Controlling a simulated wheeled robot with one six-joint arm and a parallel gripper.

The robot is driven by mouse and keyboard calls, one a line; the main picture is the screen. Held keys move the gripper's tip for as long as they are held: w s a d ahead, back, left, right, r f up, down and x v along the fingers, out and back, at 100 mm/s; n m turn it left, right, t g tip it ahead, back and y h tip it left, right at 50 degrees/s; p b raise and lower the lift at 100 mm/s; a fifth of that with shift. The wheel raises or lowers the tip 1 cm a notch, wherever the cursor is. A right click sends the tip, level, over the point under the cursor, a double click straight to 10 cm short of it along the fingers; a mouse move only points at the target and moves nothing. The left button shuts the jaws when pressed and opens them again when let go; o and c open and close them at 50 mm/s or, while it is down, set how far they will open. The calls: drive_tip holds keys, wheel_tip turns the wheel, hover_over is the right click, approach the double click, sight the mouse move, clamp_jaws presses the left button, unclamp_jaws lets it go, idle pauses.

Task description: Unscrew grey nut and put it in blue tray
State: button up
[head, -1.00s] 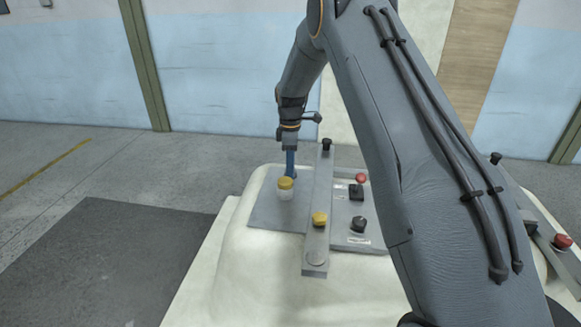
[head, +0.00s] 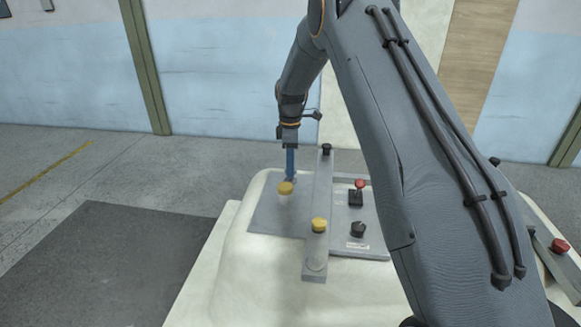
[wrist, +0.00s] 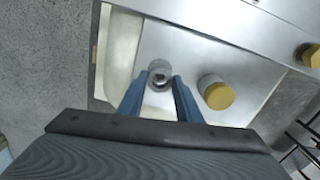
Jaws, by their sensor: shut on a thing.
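The grey nut (wrist: 160,72) sits on the grey panel at the far end, with a dark hole in its top. My gripper (wrist: 161,82) has its two blue fingers on either side of it in the wrist view, shut on it. In the head view my gripper (head: 291,178) points down at the far left part of the panel, behind a yellow-capped nut (head: 285,188). The grey nut is mostly hidden there by the fingers and that cap. The blue tray is not in view.
The yellow-capped nut (wrist: 217,93) stands close to my right finger. A raised metal bar (head: 316,250) with a yellow knob (head: 319,225) and a black knob crosses the panel. A red-topped lever (head: 360,185) and a black knob (head: 358,229) stand right of it.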

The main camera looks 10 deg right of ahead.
drive_tip(key=shift+r+p, duration=0.4)
drive_tip(key=shift+r, duration=0.75)
